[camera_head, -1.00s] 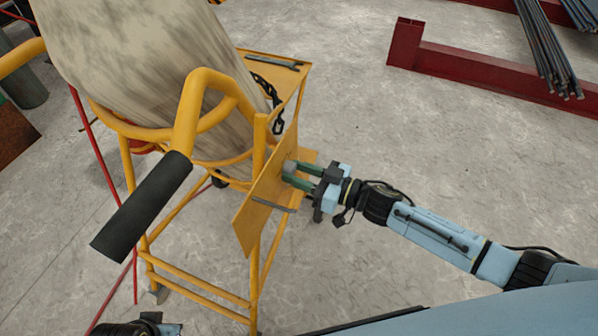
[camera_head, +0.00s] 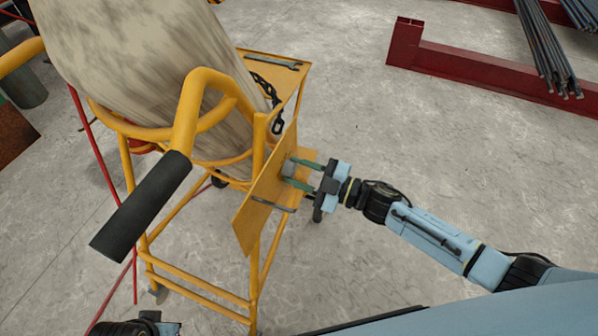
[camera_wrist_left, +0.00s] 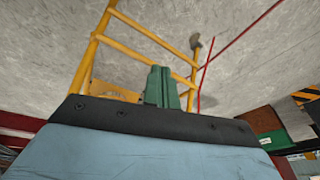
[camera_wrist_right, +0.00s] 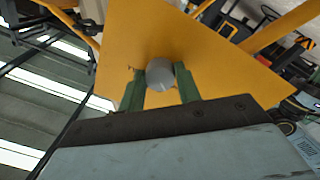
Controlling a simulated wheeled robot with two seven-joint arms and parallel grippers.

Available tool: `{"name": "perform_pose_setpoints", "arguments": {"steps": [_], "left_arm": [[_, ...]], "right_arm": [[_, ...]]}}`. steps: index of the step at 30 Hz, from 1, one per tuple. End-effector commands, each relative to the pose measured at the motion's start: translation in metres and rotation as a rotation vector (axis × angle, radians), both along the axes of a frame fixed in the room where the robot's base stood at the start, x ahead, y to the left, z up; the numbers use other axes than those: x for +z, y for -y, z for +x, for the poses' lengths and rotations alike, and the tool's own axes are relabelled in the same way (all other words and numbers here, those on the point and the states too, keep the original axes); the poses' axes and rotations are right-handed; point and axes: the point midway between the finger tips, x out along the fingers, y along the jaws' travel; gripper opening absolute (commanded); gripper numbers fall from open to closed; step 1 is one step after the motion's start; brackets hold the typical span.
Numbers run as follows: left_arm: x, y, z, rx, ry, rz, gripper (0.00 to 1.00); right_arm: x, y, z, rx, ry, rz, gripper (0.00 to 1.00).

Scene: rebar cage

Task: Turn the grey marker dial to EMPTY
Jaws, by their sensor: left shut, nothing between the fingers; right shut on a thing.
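The grey marker dial (camera_wrist_right: 160,74) is a round grey knob on the yellow plate (camera_wrist_right: 150,30) of the trolley, clear in the right wrist view. The plate shows nearly edge-on in the head view (camera_head: 245,218). My right gripper (camera_head: 290,175) is shut on the dial, a green finger on each side of it in the right wrist view. Any lettering around the dial cannot be read. My left gripper (camera_wrist_left: 161,75) is shut and empty in the left wrist view, its green fingers together, with the yellow frame and floor beyond.
The yellow trolley frame (camera_head: 200,282) holds a large mottled cylinder (camera_head: 150,60) and has a black handle grip (camera_head: 140,205). A wrench (camera_head: 272,61) and chain lie on its shelf. A red beam (camera_head: 480,70) with bars lies at the back right. The floor between is clear.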

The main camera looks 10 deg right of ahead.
Motion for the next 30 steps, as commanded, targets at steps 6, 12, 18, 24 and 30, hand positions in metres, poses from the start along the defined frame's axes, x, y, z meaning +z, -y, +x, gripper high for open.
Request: {"name": "perform_pose_setpoints", "arguments": {"steps": [6,12,18,24,30], "left_arm": [[0.0058,0.0024,0.0005,0.0,0.005,-0.004,0.0],[0.0077,0.0043,-0.0016,0.001,0.001,-0.008,0.0],[0.0109,0.0061,-0.0003,0.001,0.009,-0.013,0.0],[0.0105,0.0063,-0.0009,0.002,0.007,-0.012,0.0],[0.009,0.0061,-0.0018,0.002,0.003,-0.012,0.0]], "right_arm": [[-0.0009,0.0008,0.0001,0.0,0.093,-0.065,0.11],[-0.0005,0.0011,0.0005,-0.001,0.136,-0.093,0.11],[-0.0004,0.0012,0.0006,-0.001,0.151,-0.103,0.11],[-0.0003,0.0012,0.0007,-0.001,0.153,-0.105,0.11],[-0.0002,0.0012,0.0006,-0.001,0.152,-0.104,0.45]]}}
